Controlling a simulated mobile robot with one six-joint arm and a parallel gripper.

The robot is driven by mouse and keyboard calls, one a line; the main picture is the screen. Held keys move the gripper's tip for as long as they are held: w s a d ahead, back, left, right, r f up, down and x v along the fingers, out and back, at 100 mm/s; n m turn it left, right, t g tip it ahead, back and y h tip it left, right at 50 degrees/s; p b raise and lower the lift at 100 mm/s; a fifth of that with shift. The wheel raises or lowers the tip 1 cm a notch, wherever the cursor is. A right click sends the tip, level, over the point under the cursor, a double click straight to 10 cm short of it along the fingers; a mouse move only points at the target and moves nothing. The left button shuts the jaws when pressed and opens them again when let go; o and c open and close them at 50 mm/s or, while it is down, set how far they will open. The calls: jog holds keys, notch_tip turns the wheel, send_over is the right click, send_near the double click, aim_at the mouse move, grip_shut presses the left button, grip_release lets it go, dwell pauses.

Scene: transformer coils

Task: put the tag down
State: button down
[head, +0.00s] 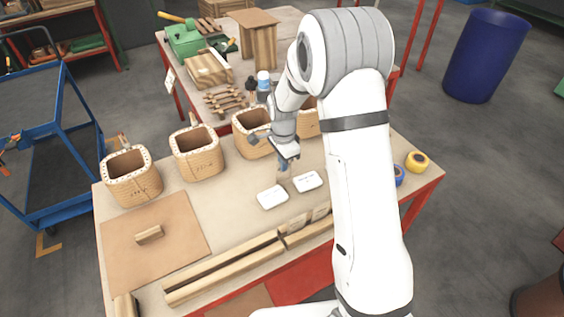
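Two white tags with dark writing lie flat on the worktable (232,215): a left tag (272,197) and a right tag (308,181). My gripper (284,171) points down just behind them, near the gap between the two. It is small in this view, and I cannot tell whether its fingers are open or shut. A small tan and grey shape shows at its tips, but I cannot make out whether it is a held thing. My arm hides part of the table to the right.
Several wound coils stand along the back of the table, including a left coil (131,178), a second coil (197,154) and one behind my gripper (253,134). Wooden bars (222,270) lie in front. A brown board (155,243) holds a small block (149,235). Yellow tape (417,161) sits right.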

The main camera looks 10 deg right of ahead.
jog(key=shift+f+b, duration=0.35)
jog(key=shift+f, duration=0.2)
jog(key=c, duration=1.7)
grip_release()
jog(key=shift+r, duration=0.15)
jog(key=shift+r+p, duration=0.3)
jog(key=shift+p, duration=0.1)
notch_tip(320, 180, up, 12)
jog(key=s+d+r+n+t, duration=0.1)
jog(key=s+d+r+n, duration=0.15)
jog(key=s+r, duration=0.2)
jog(key=s+d+r+n, duration=0.2)
jog(key=s+r+n, duration=0.1)
jog(key=s, duration=0.3)
jog(key=s+d+n, duration=0.1)
jog(key=s+n, duration=0.1)
jog(key=s, duration=0.3)
jog(key=s+d+n+t, duration=0.1)
jog(key=s+n, duration=0.2)
jog(key=s, duration=0.2)
jog(key=s+d+n+t, duration=0.1)
jog(key=s+n, duration=0.2)
jog(key=s, duration=0.3)
jog(key=shift+s+d+r+b, duration=0.1)
jog(key=shift+b, duration=0.25)
